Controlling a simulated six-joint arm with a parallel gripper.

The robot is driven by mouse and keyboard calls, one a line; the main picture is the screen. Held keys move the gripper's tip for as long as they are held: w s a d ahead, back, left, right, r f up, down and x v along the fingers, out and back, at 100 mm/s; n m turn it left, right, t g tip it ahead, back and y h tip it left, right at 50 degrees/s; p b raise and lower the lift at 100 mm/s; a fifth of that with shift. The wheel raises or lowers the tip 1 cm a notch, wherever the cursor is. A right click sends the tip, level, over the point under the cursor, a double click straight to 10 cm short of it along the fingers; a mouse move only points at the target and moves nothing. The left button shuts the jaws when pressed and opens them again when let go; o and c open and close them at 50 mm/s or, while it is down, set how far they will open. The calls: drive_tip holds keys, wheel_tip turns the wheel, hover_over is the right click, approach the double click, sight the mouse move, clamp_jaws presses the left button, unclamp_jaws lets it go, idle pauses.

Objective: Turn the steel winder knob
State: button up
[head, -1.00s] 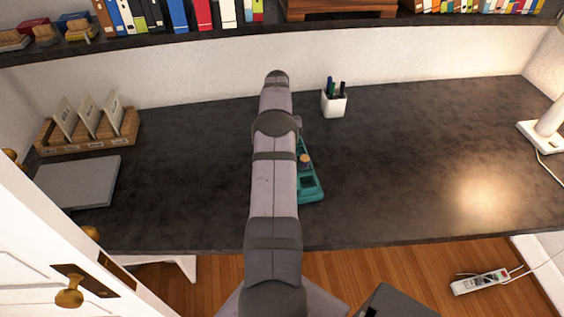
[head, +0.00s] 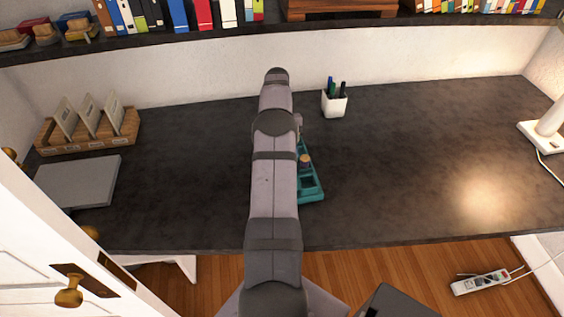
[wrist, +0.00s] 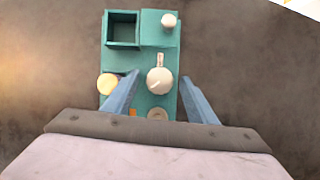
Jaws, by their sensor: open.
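A teal panel (wrist: 115,55) lies under my gripper in the wrist view; its right part shows beside my arm in the head view (head: 316,192). A pale round knob (wrist: 159,81) with a pointer mark sits on it, below a small label. It looks like the steel winder knob. My gripper (wrist: 160,76) is open, with one blue finger on each side of this knob and a gap on both sides. The height of the fingertips over the panel is hard to tell. In the head view my arm hides the gripper and much of the panel.
The panel also bears a square open well (wrist: 122,30), a white peg (wrist: 169,20), a yellow round knob (wrist: 108,84) left of the left finger, and a partly hidden round piece (wrist: 157,113). A pen cup (head: 334,103) stands behind. The dark desk (head: 420,160) is clear to the right.

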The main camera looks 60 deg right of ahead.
wheel_tip(320, 180, up, 9)
drive_tip(key=b, duration=0.1)
drive_tip(key=shift+r, duration=0.15)
idle(0.5)
drive_tip(key=w+a+r+n+t+h, duration=0.1)
drive_tip(key=w+a+n, duration=0.25)
drive_tip(key=a, duration=0.75)
drive_tip(key=w+a+r+n+h, duration=0.15)
drive_tip(key=w+a, duration=0.35)
drive_tip(key=a, duration=0.7)
drive_tip(key=s+a+f+n+t, duration=0.1)
drive_tip(key=s+a+f+n, duration=0.1)
drive_tip(key=s+a, duration=0.5)
drive_tip(key=s+a+f+n+t, duration=0.1)
drive_tip(key=s+a+f, duration=0.3)
drive_tip(key=a, duration=0.6)
drive_tip(key=s+n+h, duration=0.1)
drive_tip(key=s, duration=0.1)
drive_tip(key=shift+s+a, duration=0.35)
drive_tip(key=shift+a, duration=0.05)
